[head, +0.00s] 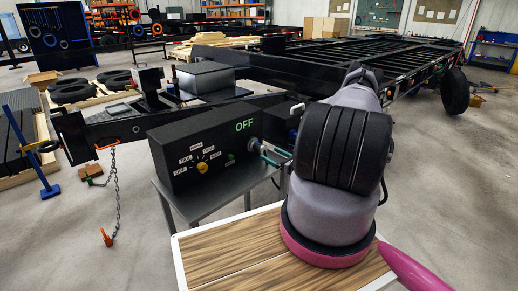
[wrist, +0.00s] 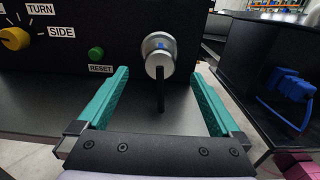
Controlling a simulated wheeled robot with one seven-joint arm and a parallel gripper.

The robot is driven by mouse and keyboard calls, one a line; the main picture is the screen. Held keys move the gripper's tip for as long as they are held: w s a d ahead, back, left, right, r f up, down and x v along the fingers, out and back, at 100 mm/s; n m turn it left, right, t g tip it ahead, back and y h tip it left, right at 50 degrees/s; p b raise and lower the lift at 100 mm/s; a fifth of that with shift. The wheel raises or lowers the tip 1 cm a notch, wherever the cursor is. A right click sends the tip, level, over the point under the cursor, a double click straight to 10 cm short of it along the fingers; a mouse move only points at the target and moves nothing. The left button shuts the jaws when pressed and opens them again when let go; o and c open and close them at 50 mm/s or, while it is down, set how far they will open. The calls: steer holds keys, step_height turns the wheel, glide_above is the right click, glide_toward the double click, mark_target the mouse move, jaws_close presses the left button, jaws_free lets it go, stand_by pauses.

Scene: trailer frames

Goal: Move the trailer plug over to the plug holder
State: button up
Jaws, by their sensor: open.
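A silver round plug (wrist: 159,50), which looks like the trailer plug, sits at the front face of the black control box (head: 205,150), with a dark cable or handle hanging below it. In the head view the plug (head: 254,145) is at the box's right end. My gripper (wrist: 161,76) is open, its teal fingers on either side of the plug without visible contact. In the head view my gripper (head: 275,156) is partly hidden by my arm. A blue fitting with a blue cable (wrist: 292,84) is on a dark box to the right; I cannot tell whether it is the plug holder.
The control box stands on a grey table (head: 220,192) and shows green OFF. It has a yellow knob (wrist: 14,39) and green reset button (wrist: 96,54). The black trailer frame (head: 330,68) lies behind. A chain (head: 117,190) hangs at left; open floor lies before it.

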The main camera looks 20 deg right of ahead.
mark_target(259, 148)
steer(key=x, duration=0.9)
steer(key=shift+s, duration=0.1)
stand_by(0.8)
jaws_close()
steer(key=shift+v, duration=2.95)
steer(key=shift+d, duration=0.1)
